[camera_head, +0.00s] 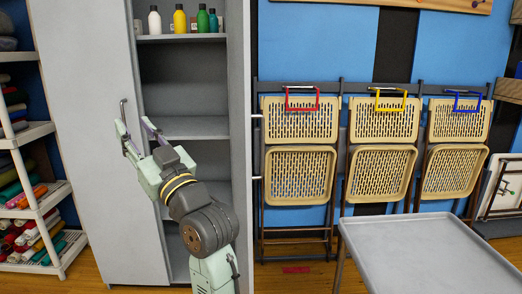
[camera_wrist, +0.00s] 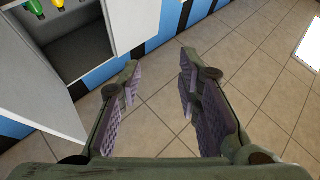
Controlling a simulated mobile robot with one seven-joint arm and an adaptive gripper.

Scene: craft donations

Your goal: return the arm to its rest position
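My gripper (camera_head: 137,131) is raised in front of the grey cabinet in the head view, near the handle (camera_head: 123,112) of the cabinet's left door (camera_head: 85,150). Whether it touches the handle is hard to tell from the head view alone. In the wrist view my gripper (camera_wrist: 160,68) has its two fingers spread wide apart, with only tiled floor (camera_wrist: 225,65) visible between them. It holds nothing. My arm reaches up from the bottom of the head view and hides part of the cabinet's lower shelves.
The cabinet's right section is open, with several bottles on its top shelf (camera_head: 210,38). A white rack (camera_head: 25,135) with rolled fabrics stands at left. Folded chairs (camera_head: 300,160) hang on the blue wall at right. A grey table (camera_head: 430,250) stands at the front right.

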